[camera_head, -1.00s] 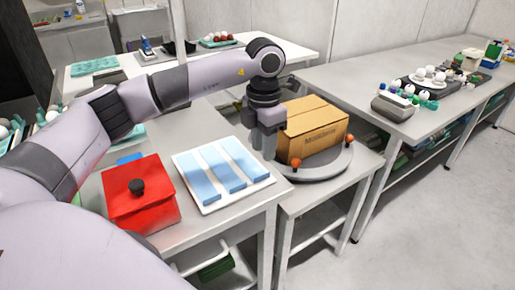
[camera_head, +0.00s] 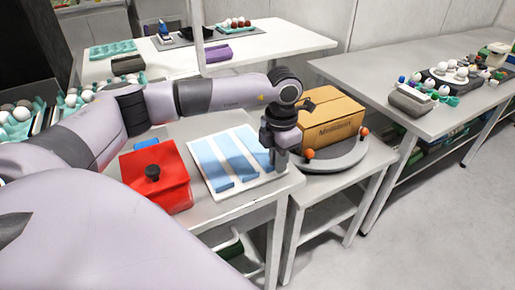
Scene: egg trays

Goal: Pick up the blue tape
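Three light-blue strips, the likeliest blue tape, lie side by side on a white board (camera_head: 238,190): a left strip (camera_head: 211,163), a middle strip (camera_head: 236,157) and a right strip (camera_head: 253,148). My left gripper (camera_head: 279,163) points down at the board's right edge, beside the right strip. Its fingers are small and dark, and I cannot tell whether they are apart or touch the strip. No strip looks lifted. My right gripper is not in view.
A red box (camera_head: 157,180) with a black knob stands left of the board, with a small blue item (camera_head: 146,143) behind it. A cardboard box (camera_head: 331,122) sits on a round grey turntable (camera_head: 350,156) at the right. Tables with egg trays stand farther back.

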